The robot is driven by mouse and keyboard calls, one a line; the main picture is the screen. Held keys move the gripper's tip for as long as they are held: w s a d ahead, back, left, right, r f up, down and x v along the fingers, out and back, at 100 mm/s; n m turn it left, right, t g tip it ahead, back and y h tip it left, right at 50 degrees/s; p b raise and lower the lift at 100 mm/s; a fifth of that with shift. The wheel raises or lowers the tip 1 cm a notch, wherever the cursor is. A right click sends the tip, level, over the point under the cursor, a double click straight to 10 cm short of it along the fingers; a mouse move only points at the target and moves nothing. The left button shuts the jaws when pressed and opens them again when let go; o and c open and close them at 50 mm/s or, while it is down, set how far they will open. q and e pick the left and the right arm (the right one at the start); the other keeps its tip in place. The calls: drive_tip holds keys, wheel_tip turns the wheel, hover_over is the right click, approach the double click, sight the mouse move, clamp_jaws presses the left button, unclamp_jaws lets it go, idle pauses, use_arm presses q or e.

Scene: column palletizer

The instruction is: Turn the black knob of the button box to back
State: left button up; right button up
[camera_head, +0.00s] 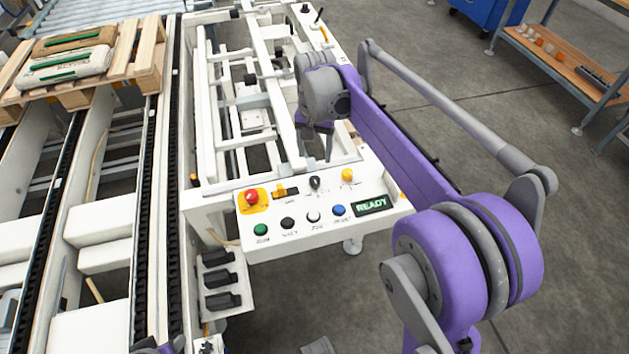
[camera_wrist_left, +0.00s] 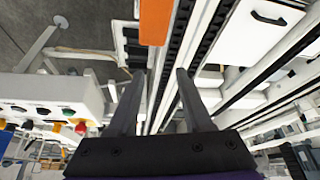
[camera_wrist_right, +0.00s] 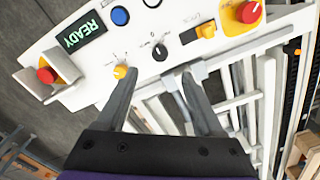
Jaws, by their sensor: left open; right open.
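The button box (camera_head: 280,222) is a white slanted panel in the middle of the head view. Its black knob (camera_head: 315,183) stands in the upper row, between a yellow switch and a yellow knob (camera_head: 347,175). The black knob also shows in the right wrist view (camera_wrist_right: 160,52), with a white mark on it. My right gripper (camera_head: 318,158) is open and empty, just behind the black knob; in the right wrist view the knob lies beyond and between the fingertips (camera_wrist_right: 156,74), apparently untouched. My left gripper (camera_wrist_left: 160,72) is open and empty, away from the box.
A red emergency button (camera_head: 251,196) sits on the panel's left, above green, black, white and blue buttons. A display (camera_head: 371,204) reads READY. White machine frames lie behind the box. A pallet (camera_head: 148,55) with sacks stands at the upper left.

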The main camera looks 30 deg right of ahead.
sight(315, 179)
drive_tip(key=f+b, duration=0.1)
drive_tip(key=f, duration=1)
drive_tip(key=shift+w+d+b, duration=0.15)
drive_tip(key=shift+w+b, duration=0.05)
drive_tip(key=shift+b, duration=0.15)
drive_tip(key=shift+r, duration=0.1)
clamp_jaws()
